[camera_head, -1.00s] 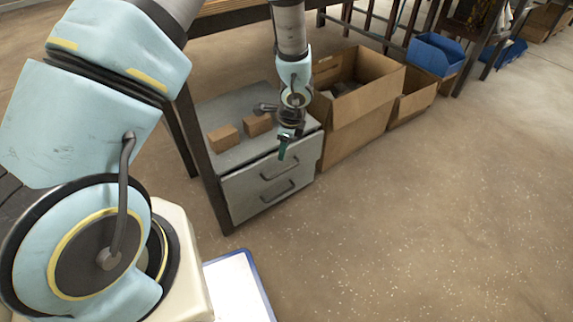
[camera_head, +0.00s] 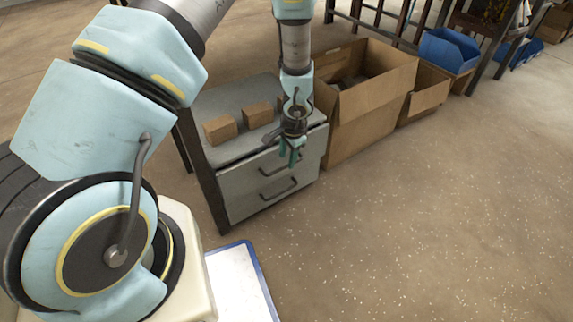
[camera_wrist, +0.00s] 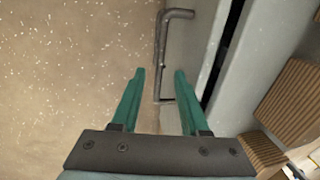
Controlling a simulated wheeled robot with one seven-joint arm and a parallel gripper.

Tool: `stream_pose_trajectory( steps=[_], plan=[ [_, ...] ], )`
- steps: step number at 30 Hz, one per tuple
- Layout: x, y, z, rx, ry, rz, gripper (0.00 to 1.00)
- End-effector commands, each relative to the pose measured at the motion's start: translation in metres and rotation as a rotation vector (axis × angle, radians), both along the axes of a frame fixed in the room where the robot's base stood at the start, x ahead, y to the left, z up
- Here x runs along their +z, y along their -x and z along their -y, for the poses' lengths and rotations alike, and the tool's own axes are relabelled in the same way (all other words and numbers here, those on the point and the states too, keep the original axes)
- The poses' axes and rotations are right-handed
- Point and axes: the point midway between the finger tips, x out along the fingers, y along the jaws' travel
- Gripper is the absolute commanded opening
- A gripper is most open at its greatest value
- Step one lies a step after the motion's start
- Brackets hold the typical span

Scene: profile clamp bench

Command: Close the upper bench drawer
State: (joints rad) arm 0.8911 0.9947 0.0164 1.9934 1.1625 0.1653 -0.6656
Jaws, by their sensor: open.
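The upper bench drawer (camera_head: 240,180) has a dark bar handle (camera_head: 272,171). In the wrist view a dark gap shows between a grey drawer front (camera_wrist: 192,55) and the cabinet body (camera_wrist: 250,75), so this drawer stands a little open. My gripper (camera_head: 292,158) is open and empty, in front of the cabinet at its right side. In the wrist view the green fingertips (camera_wrist: 160,74) lie either side of the lower part of a handle (camera_wrist: 163,45); I cannot tell whether they touch it.
An open cardboard box (camera_head: 375,105) stands close to the cabinet's right side. A dark bench leg (camera_head: 207,185) stands at its left.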

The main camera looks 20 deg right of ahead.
Motion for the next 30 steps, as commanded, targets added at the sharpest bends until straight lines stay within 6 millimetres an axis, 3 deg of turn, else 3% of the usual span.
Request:
stream_pose_trajectory(
  steps=[1, 6, 17, 27, 30],
  plan=[
    [-0.011, -0.002, -0.001, -0.001, -0.001, 0.0, 0.45],
    [-0.025, -0.004, -0.001, -0.001, 0.0, 0.0, 0.45],
    [-0.027, -0.005, -0.001, -0.001, 0.001, 0.0, 0.45],
    [-0.027, -0.005, -0.001, -0.001, 0.001, 0.0, 0.07],
    [-0.027, -0.005, -0.001, -0.001, 0.001, 0.0, 0.0]
  ],
)
